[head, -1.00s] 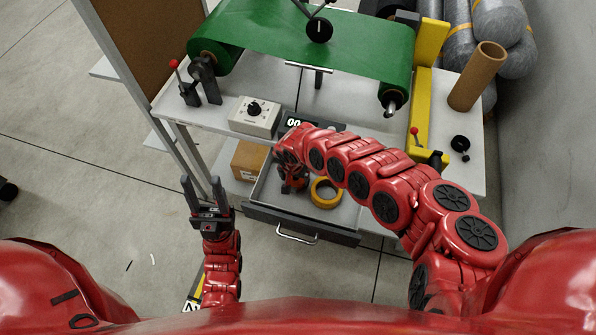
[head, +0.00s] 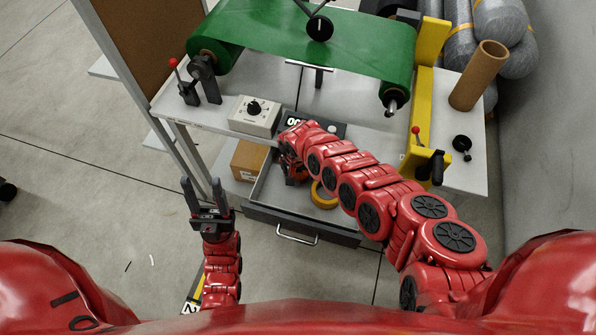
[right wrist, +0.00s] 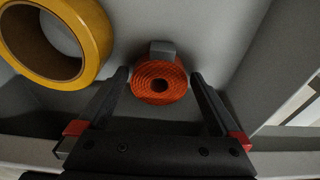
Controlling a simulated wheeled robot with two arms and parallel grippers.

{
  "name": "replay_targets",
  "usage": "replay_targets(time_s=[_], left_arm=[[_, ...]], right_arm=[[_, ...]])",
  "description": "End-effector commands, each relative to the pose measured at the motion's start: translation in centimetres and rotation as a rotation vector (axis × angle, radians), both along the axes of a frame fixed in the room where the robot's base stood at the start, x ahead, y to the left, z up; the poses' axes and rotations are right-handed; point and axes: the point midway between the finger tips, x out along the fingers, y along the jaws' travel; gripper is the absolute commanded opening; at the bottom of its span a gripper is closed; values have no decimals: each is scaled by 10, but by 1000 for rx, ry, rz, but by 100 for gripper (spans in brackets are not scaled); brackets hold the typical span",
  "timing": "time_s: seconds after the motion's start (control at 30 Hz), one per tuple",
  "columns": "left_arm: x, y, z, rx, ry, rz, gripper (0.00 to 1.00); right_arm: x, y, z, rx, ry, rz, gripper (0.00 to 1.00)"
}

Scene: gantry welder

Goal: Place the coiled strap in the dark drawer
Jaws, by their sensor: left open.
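The coiled strap (right wrist: 158,82) is an orange-red roll with a grey end piece. The dark drawer (head: 340,234) is pulled open under the bench, with a dark front and grey inside. My right gripper (head: 293,176) reaches into its left part, and the arm hides most of the strap in the head view. My left gripper (head: 204,191) is open and empty, left of the drawer.
A yellow tape roll (head: 323,197) lies in the drawer; it also shows in the right wrist view (right wrist: 85,68). A cardboard box (head: 248,160) stands left of the drawer.

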Motion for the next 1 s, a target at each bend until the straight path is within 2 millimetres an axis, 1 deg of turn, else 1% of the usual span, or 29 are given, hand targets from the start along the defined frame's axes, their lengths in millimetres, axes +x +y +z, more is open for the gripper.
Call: replay_targets(time_s=[0.17, 0.27, 0.37, 0.47, 0.7, 0.9, 1.0], left_arm=[[0, 0, 1, 0, 0, 0, 50], [0, 0, 5, 0, 0, 0, 50], [0, 0, 12, 0, 0, 0, 50], [0, 0, 21, 0, 0, 0, 50], [0, 0, 20, 0, 0, 0, 50], [0, 0, 20, 0, 0, 0, 50], [0, 0, 20, 0, 0, 0, 50]], right_arm=[[0, 0, 1, 0, 0, 0, 100], [0, 0, 8, 0, 0, -1, 100], [0, 0, 22, 1, -1, -2, 100], [-4, -1, 39, -2, 2, -1, 100], [-8, 2, 83, -1, -6, 0, 100], [-13, 4, 110, 0, -3, -1, 100], [-16, 5, 117, 1, -1, -1, 100]])
